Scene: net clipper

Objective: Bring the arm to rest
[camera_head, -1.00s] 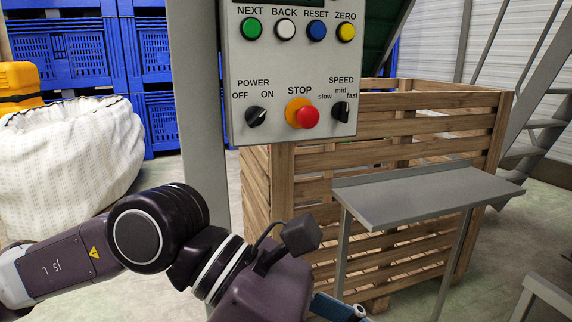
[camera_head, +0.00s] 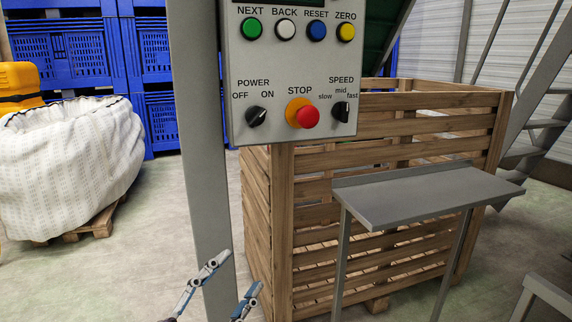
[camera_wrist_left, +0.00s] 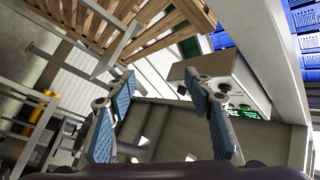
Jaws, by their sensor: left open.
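My left gripper (camera_head: 239,272) shows at the bottom of the head view, with only its two blue-padded fingers in sight. The fingers are apart and nothing is between them. In the left wrist view the open gripper (camera_wrist_left: 160,78) also shows empty. It is below the grey control box (camera_head: 290,65) and in front of its post, apart from the box. The rest of the left arm is out of the head view. My right gripper is not in view.
A wooden slatted crate (camera_head: 395,129) stands behind the box, with a grey metal shelf (camera_head: 425,195) in front of it. A white sack (camera_head: 70,165) on a pallet and blue crates (camera_head: 75,55) are at the left. The floor between sack and post is clear.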

